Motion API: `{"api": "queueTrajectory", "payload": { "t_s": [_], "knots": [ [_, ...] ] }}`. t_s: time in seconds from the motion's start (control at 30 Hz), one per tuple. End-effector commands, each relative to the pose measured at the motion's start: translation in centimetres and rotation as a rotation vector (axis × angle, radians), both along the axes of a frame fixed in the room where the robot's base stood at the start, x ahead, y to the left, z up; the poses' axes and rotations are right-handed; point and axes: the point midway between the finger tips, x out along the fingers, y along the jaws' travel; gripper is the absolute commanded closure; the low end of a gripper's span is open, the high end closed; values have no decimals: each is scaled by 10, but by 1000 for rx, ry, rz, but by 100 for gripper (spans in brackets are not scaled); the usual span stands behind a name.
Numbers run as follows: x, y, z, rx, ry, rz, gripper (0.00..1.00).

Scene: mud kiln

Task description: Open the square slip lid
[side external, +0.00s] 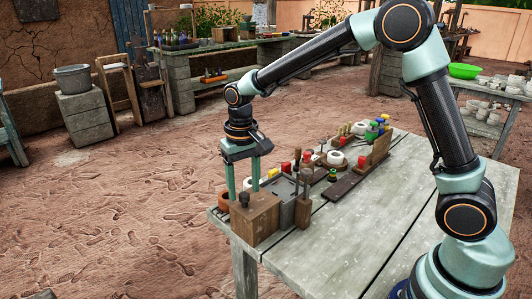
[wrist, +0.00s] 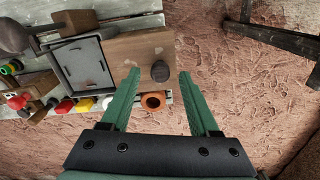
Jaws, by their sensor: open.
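A wooden box (side external: 262,217) stands at the near left corner of the table. A dark round knob (side external: 243,200) sits on its top, and the flat wooden top shows in the wrist view (wrist: 128,50) with the knob (wrist: 160,71) near its right edge. I take this top as the square lid; it looks flat. My gripper (side external: 243,193) points down over the box. Its two green fingers are spread, and in the wrist view the tips (wrist: 159,73) lie either side of the knob with gaps. Nothing is held. Whether the tips touch the lid is unclear.
A grey square tray (wrist: 84,63) lies beside the wooden top. An orange pot (wrist: 153,101) stands close to the box. The table's front part (side external: 340,225) is clear.

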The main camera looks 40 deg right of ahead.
Motion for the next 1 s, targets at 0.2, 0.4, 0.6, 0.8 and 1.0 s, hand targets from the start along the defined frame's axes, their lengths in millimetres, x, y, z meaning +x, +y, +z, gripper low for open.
{"api": "queueTrajectory", "payload": {
  "t_s": [0.2,0.4,0.6,0.8,1.0],
  "knots": [
    [1,0,44,1,-7,0,38],
    [1,0,82,1,-5,0,38],
    [0,0,104,0,-3,0,38],
    [0,0,110,1,-1,0,38],
    [0,0,110,0,-1,0,38]
  ]
}}
